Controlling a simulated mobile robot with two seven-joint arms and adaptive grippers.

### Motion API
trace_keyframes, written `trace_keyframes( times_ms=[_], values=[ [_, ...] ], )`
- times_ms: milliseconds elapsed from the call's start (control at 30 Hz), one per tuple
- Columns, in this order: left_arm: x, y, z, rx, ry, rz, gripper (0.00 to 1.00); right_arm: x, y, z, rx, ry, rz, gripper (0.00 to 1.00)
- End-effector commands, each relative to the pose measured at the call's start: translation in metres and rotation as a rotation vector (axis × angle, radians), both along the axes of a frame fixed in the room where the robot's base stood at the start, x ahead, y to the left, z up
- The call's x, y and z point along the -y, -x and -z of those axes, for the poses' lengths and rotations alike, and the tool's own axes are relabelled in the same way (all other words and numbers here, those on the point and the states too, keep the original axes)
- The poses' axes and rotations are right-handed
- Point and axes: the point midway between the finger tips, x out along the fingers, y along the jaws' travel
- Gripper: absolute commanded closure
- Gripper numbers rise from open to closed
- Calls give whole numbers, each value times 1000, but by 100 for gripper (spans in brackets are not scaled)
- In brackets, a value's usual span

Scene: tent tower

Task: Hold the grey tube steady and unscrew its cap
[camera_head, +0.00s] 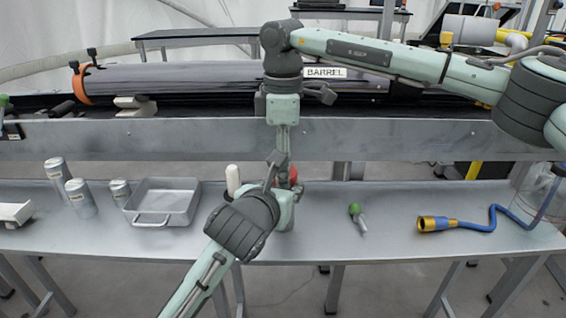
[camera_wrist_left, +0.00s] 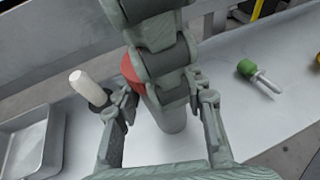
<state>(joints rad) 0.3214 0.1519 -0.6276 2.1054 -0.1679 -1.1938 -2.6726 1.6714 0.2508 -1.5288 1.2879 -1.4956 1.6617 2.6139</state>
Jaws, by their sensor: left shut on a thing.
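The grey tube (camera_wrist_left: 172,118) stands on the metal bench. Its red cap (camera_head: 293,175) also shows in the left wrist view (camera_wrist_left: 131,68), mostly hidden by my right gripper. My left gripper (camera_head: 279,182) comes in from the front with one finger on each side of the tube and is shut on it; the same fingers show in the left wrist view (camera_wrist_left: 164,92). My right gripper (camera_head: 283,152) points straight down from above, over the cap. Its fingertips are too small and overlapped to tell whether they grip the cap.
A white-handled item (camera_head: 233,179) stands close left of the tube. Farther left are a metal tray (camera_head: 148,217) and silver cans (camera_head: 81,198). A green-handled tool (camera_head: 356,213) and a blue hose (camera_head: 470,226) lie right. A grey beam (camera_head: 400,140) runs behind the bench.

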Motion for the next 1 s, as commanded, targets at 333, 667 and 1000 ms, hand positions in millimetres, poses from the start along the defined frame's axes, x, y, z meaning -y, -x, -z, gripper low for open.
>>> trace_keyframes(
  times_ms=[333,667,1000],
  values=[
    [0,0,0,-1,0,0,100,0,0,0,0,0,0,85],
    [0,0,0,-1,0,0,100,0,0,0,0,0,-1,33],
    [0,0,0,-1,0,0,100,0,0,-15,2,0,-1,33]
  ],
)
